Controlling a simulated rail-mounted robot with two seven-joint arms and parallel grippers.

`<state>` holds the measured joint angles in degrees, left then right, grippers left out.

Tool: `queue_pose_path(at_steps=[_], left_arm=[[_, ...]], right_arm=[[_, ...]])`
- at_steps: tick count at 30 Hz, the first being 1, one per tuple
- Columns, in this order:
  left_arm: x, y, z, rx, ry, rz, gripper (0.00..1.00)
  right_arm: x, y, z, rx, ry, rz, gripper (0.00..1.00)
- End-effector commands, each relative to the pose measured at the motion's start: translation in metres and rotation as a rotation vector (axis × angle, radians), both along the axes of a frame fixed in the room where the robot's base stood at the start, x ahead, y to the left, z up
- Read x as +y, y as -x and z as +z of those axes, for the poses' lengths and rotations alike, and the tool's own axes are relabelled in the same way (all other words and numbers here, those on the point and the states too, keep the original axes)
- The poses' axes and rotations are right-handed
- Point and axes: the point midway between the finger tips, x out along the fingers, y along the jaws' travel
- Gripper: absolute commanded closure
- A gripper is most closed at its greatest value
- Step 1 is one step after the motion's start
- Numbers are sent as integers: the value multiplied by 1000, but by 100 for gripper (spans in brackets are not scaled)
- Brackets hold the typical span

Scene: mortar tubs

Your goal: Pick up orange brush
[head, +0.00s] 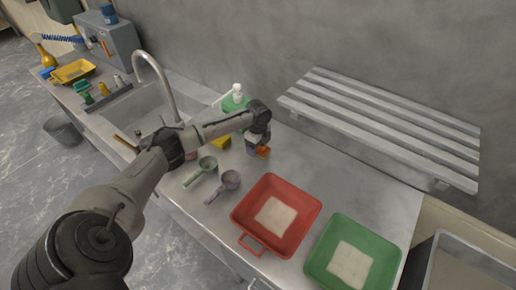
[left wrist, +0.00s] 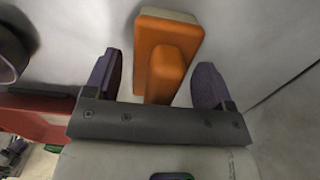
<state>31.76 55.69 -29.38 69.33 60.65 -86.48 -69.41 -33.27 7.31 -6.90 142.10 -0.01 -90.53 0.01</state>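The orange brush (head: 263,151) lies on the metal counter, mostly hidden under my left gripper (head: 257,143) in the head view. In the left wrist view the brush (left wrist: 168,55) is an orange block with a raised grip and a pale strip along its far edge. My left gripper (left wrist: 157,72) is open, with one dark finger on each side of the raised grip. Gaps show between the fingers and the grip. My right gripper is in neither view.
A red tub (head: 245,218) and a green tub (head: 320,262) stand to the right and front. A green scoop (head: 206,164) and a purple-grey scoop (head: 230,180) lie near the brush. A slatted rack (head: 380,117) is on the wall behind. A tall faucet (head: 157,70) stands left.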

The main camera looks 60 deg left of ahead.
Motion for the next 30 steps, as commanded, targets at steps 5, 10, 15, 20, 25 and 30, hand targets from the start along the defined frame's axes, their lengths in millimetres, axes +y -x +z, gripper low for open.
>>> queue_pose_path(at_steps=[5, 10, 15, 20, 25, 30], left_arm=[[0, 0, 0, 0, 0, 0, 41], [0, 0, 0, -1, 0, 0, 57], [0, 0, 1, -1, 0, 0, 71], [0, 0, 1, -1, 0, 0, 71], [1, -1, 13, -4, -2, -1, 71], [1, -1, 43, -5, -2, 0, 71]], right_arm=[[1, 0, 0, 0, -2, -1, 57], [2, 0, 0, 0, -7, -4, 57], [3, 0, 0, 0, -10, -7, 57], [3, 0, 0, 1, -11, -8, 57], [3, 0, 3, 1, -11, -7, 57], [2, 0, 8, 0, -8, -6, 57]])
